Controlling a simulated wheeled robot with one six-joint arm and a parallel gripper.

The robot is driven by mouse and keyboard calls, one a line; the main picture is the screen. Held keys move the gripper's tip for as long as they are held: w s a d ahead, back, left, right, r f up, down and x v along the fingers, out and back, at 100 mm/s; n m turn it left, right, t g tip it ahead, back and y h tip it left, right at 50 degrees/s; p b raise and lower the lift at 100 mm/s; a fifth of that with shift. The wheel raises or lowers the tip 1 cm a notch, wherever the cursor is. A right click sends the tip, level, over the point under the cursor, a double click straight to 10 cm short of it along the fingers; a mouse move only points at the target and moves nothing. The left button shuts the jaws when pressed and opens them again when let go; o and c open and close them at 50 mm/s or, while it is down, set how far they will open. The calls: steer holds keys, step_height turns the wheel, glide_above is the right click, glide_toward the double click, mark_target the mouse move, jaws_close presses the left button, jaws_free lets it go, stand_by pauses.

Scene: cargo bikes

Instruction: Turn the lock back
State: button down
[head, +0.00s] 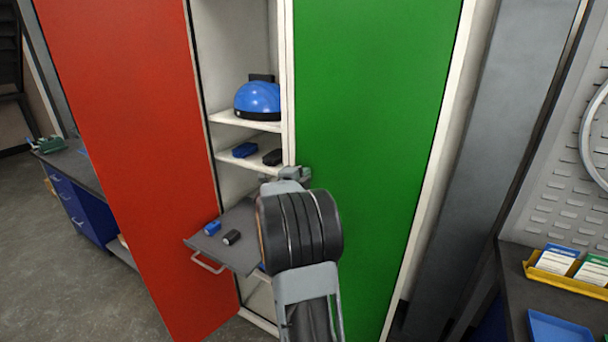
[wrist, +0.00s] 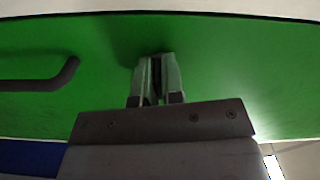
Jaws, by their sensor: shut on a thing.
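The green door (head: 375,130) covers the right side of the cabinet and fills most of the wrist view (wrist: 220,60). My gripper (head: 294,174) is at the left edge of this door in the head view. In the wrist view, my gripper's two fingers (wrist: 157,62) point at the green surface and are nearly together, closed on a small dark part between them. This is where the lock sits; the fingers hide most of it, so its turn angle cannot be told. A dark bar handle (wrist: 42,82) is on the door to the left of the fingers.
The red door (head: 125,130) stands at the left of the open shelves. A grey pull-out tray (head: 243,218) with small blue and black items sticks out left of my arm. A blue helmet (head: 257,98) lies on a shelf. A workbench (head: 550,295) is at the right.

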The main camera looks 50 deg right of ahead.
steer(key=n+p, duration=0.1)
steer(key=n, duration=0.3)
steer(key=shift+r+n, duration=0.1)
steer(key=shift+n, duration=0.2)
steer(key=n+p, duration=0.2)
steer(key=n, duration=0.1)
steer(key=shift+n, duration=0.4)
steer(key=n+p, duration=0.2)
steer(key=n, duration=0.2)
steer(key=shift+n+p, duration=0.95)
steer(key=shift+n, duration=0.65)
steer(key=c, duration=1.2)
jaws_free()
steer(key=shift+c, duration=0.2)
